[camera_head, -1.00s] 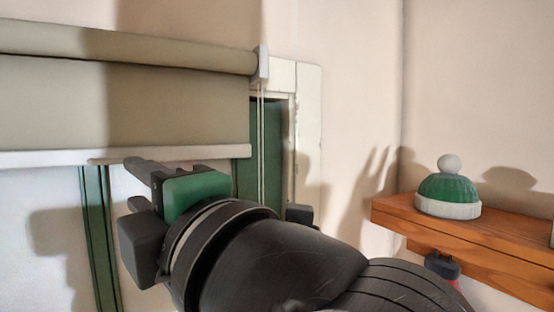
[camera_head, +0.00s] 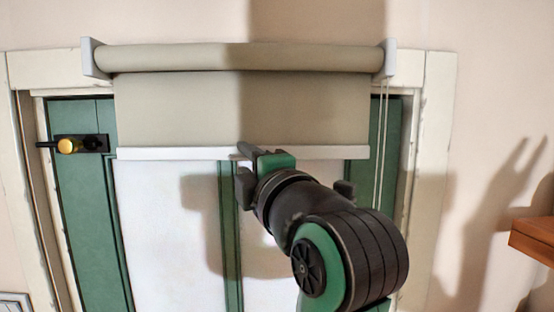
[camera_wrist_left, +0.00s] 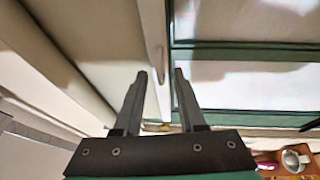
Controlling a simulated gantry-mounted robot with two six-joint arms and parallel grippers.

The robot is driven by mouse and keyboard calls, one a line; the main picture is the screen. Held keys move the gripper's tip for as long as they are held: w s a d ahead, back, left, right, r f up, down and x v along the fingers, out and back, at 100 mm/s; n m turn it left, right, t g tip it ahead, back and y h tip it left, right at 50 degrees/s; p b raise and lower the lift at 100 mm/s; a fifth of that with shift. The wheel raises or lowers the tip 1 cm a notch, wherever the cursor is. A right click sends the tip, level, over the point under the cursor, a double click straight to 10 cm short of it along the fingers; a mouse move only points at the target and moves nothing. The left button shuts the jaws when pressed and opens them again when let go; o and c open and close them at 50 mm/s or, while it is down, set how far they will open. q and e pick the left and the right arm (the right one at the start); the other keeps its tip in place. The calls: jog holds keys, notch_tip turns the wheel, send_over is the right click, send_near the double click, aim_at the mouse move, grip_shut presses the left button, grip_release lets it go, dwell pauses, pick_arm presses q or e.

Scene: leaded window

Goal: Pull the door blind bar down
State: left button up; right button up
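The door blind (camera_head: 180,105) is a beige roller blind, partly lowered over the green door. Its white bar (camera_head: 330,152) runs level along the blind's lower edge. My left gripper (camera_head: 248,153) is in front of the middle of the bar, with its fingers at the bar's height. In the left wrist view the two fingers (camera_wrist_left: 160,75) stand apart, and the pale bar (camera_wrist_left: 155,40) runs between the fingertips. A gap shows beside the bar, and I see no firm grip. My right gripper is not in view.
The roller (camera_head: 230,57) sits above between white brackets, with a cord (camera_head: 380,150) hanging at the right. A wooden shelf (camera_head: 535,240) juts out at the right.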

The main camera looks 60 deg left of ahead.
pick_arm(q)
grip_shut()
dwell(1.3)
